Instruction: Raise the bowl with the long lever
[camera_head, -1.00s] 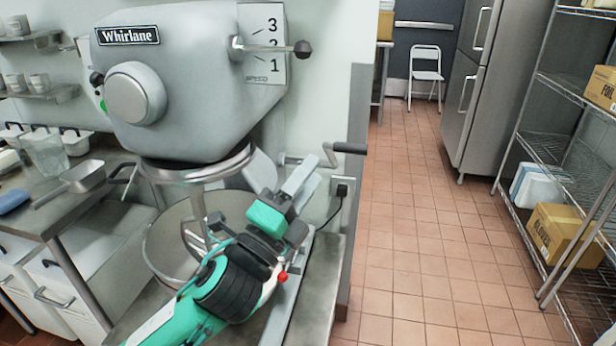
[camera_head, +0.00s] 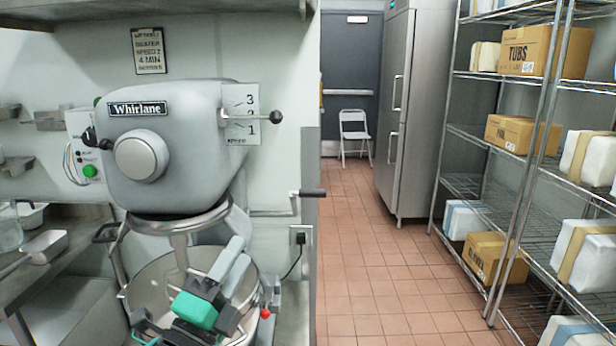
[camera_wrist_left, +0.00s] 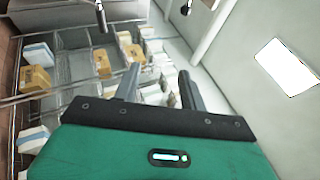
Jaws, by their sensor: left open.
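The grey Whirlane mixer (camera_head: 165,150) stands at the left, with a steel bowl (camera_head: 140,300) beneath its head. A long cranked lever (camera_head: 270,212) with a black grip (camera_head: 312,193) sticks out to the right of the mixer, above the bowl. A shorter lever with a black knob (camera_head: 275,117) is beside the 3-2-1 plate. My left gripper (camera_head: 238,248) is in front of the bowl, below and left of the long lever, apart from its grip. In the left wrist view its two fingers (camera_wrist_left: 160,78) are spread with nothing between them. My right gripper is out of view.
A wall edge (camera_head: 311,240) is just right of the long lever. A steel counter (camera_head: 60,255) is at the left. Wire shelves (camera_head: 480,190) with boxes stand at the right. A fridge (camera_head: 408,120) and white chair (camera_head: 355,132) are behind. The tiled floor (camera_head: 365,270) between is clear.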

